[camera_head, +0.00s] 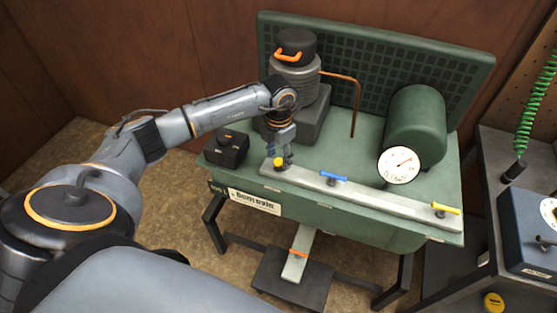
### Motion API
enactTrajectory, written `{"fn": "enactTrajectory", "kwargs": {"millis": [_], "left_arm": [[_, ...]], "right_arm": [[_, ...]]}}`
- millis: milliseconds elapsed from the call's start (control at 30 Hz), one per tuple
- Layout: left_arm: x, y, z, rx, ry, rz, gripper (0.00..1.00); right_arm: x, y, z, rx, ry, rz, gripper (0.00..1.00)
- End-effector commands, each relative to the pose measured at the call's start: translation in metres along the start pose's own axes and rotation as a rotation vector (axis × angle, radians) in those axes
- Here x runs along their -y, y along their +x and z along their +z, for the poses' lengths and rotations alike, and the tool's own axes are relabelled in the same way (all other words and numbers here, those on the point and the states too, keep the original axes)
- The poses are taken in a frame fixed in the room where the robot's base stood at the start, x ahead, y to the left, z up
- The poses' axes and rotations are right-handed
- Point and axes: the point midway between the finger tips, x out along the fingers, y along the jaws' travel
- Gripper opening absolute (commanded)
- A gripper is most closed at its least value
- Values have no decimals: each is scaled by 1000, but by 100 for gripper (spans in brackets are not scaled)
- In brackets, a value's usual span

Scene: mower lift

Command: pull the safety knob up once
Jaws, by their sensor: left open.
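A small round yellow knob (279,161), which looks like the safety knob, sits at the left end of the pale rail on the green bench. My left gripper (279,153) points down right at the knob, with its fingers open. The fingertips look just above or around the knob; I cannot tell whether they touch it. The fingers and wrist hide part of the knob and what lies behind it. My right gripper is not in view.
The pale rail (385,198) also carries a blue lever (333,177) and a yellow lever (446,209). A black box (227,149) stands left of my gripper. Behind are a grey motor (295,75) and a green tank with a dial (400,165). A pedal (297,262) is below.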

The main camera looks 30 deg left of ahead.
Motion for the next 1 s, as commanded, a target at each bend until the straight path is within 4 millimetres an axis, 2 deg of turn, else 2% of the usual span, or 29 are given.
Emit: {"fn": "enactTrajectory", "kwargs": {"millis": [467, 1000], "left_arm": [[0, -2, 0, 0, 0, 0, 53], [0, -43, 0, 0, 1, -1, 53]], "right_arm": [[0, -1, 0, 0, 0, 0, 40], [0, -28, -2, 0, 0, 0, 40]]}}
